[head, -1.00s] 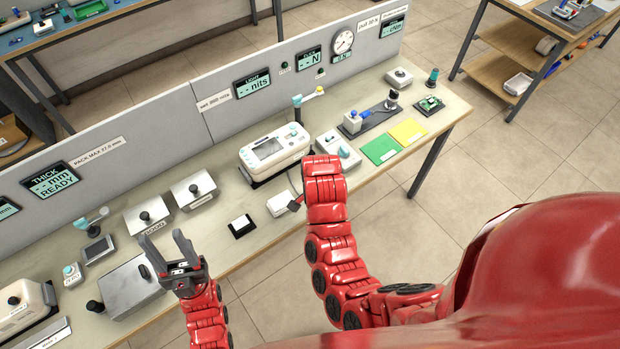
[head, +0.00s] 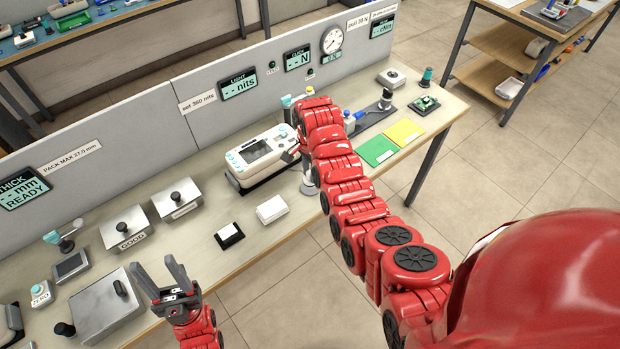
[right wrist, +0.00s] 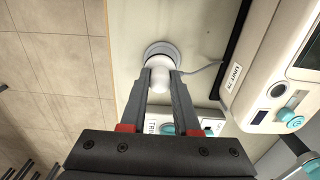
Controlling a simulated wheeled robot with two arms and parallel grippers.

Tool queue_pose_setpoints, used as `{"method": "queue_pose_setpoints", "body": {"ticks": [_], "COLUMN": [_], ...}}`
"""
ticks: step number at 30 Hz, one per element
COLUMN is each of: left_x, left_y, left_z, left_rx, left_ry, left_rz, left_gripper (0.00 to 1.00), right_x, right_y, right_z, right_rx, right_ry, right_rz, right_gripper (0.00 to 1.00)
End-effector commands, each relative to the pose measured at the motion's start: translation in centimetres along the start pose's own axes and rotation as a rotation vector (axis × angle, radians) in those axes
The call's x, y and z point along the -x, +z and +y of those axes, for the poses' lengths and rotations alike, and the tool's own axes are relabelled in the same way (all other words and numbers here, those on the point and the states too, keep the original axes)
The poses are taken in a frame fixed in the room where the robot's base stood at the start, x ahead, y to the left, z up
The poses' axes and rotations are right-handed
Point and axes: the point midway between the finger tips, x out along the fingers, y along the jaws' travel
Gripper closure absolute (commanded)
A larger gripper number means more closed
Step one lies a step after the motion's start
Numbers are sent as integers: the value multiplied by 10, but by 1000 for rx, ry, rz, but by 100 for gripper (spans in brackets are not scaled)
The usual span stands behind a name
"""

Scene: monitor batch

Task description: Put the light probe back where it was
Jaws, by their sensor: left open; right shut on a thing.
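My right gripper (right wrist: 162,82) is shut on the white, rounded light probe (right wrist: 160,73). Beyond the probe in the right wrist view is a grey round base (right wrist: 163,51); I cannot tell whether it is part of the probe or a rest under it. A thin cable runs from there toward the white meter (right wrist: 272,85). In the head view a grey round piece (head: 309,186) shows beside my right arm, near the bench's front edge; the meter (head: 262,153) is behind it. My right fingers are mostly hidden there. My left gripper (head: 161,270) is open and empty.
A white block (head: 272,208) and a black-based white block (head: 229,236) lie left of the right gripper. Lidded metal boxes (head: 125,229) stand further left. A teal-knobbed box (right wrist: 213,126) is close under the right fingers. Green (head: 377,151) and yellow mats lie right.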

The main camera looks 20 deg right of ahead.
Motion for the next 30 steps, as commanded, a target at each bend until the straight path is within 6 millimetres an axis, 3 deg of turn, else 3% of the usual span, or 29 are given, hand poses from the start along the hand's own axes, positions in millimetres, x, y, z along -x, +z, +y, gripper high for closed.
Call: {"method": "queue_pose_setpoints", "body": {"ticks": [5, 14, 28, 29, 30], "left_x": [-6, -20, -17, -17, -18], "left_y": [-1, -3, -3, -3, -3], "left_z": [0, -1, -1, -1, -1], "left_rx": [0, 0, 0, 0, 0], "left_ry": [0, 0, 0, 0, 0], "left_rz": [0, 0, 0, 0, 0], "left_gripper": [50, 50, 50, 50, 50], "right_x": [0, -30, -39, -39, -38], "right_y": [-3, -2, -2, -2, -2], "right_z": [-4, -3, -4, -3, -3], "right_rx": [-1, 0, 0, 0, 0], "right_ry": [-2, 1, -3, -3, -3], "right_rz": [1, 0, 2, 2, 2], "right_gripper": [100, 100, 100, 68, 61]}}
